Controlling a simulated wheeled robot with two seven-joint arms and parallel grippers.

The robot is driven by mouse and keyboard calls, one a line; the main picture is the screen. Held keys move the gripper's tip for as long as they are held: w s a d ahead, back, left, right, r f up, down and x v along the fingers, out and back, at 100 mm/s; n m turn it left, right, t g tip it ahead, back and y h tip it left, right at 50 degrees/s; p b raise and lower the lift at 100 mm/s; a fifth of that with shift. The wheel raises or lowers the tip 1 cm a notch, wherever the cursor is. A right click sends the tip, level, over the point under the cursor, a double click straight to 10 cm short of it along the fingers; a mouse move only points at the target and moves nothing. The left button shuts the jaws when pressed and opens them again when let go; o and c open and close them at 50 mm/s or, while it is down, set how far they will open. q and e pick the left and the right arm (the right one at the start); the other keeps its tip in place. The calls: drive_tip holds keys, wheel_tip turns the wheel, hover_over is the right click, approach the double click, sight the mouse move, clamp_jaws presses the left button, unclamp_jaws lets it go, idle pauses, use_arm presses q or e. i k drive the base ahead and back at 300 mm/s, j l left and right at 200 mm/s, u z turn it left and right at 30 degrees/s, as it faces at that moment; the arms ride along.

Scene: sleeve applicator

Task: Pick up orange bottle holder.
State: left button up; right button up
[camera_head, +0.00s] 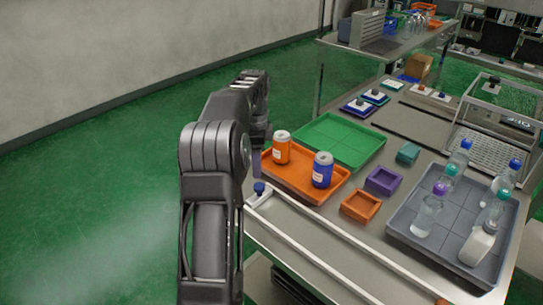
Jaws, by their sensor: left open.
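The orange bottle holder (361,206) is a small, square, open-topped box that looks empty. It stands on the table, left of the grey tray and in front of the purple holder. My left arm reaches in from the lower left. Its gripper (257,158) points down at the table's left edge, beside the orange tray, and is open. It is well to the left of the orange holder and apart from it. The fingertips are small and partly hidden by the arm. My right gripper is not in view.
A purple holder (383,181) and a teal holder (408,153) stand behind the orange one. An orange tray (318,193) bears two cans, with a green tray (340,138) behind. A grey tray (408,239) holds several bottles. A white rail runs along the front.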

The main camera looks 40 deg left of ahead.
sight(361, 206)
drive_tip(key=k, duration=1)
